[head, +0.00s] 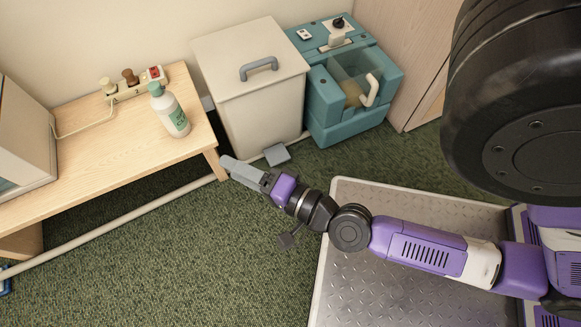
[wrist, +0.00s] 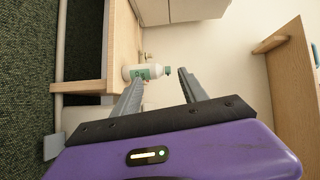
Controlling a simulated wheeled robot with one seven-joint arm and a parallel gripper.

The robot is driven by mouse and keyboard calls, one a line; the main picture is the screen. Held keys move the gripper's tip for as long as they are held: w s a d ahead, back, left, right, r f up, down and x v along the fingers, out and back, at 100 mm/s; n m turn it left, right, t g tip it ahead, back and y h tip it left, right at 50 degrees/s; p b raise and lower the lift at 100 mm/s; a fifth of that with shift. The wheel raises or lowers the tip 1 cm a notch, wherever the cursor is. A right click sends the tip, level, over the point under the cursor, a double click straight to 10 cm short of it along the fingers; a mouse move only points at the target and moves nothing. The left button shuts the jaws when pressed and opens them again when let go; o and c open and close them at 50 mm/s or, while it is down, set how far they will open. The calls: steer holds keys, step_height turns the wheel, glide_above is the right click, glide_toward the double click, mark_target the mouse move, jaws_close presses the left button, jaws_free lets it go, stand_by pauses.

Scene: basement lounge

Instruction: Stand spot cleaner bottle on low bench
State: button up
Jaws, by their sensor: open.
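The spot cleaner bottle (head: 170,112), white with a green cap and green label, stands upright on the low wooden bench (head: 125,140), near its right end. It also shows in the wrist view (wrist: 145,72), where the picture is turned sideways. My gripper (head: 238,172) is in front of the bench's right end, apart from the bottle and to its lower right. In the wrist view my gripper (wrist: 158,82) has its two grey fingers spread with nothing held, and the bottle appears beyond the fingertips.
A power strip (head: 134,86) with plugs lies behind the bottle. A white box-like appliance (head: 22,140) stands at the bench's left. A lidded bin (head: 250,85) and a teal cleaning machine (head: 350,85) stand right of the bench. A pipe (head: 130,217) runs along the green carpet.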

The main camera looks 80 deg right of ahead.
steer(key=s+a+r+n+y, duration=0.2)
steer(key=s+n, duration=0.4)
steer(key=n, duration=0.4)
steer(key=s+a+r+n+g+y, duration=0.1)
steer(key=s+a+r+n+y, duration=0.1)
steer(key=s+n, duration=0.4)
steer(key=a+n+y, duration=0.1)
steer(key=a+n, duration=0.1)
steer(key=n, duration=0.2)
steer(key=shift+a+r, duration=0.15)
steer(key=shift+a, duration=0.1)
steer(key=shift+r, duration=0.1)
step_height(320, 180, up, 35)
steer(key=p, duration=3.5)
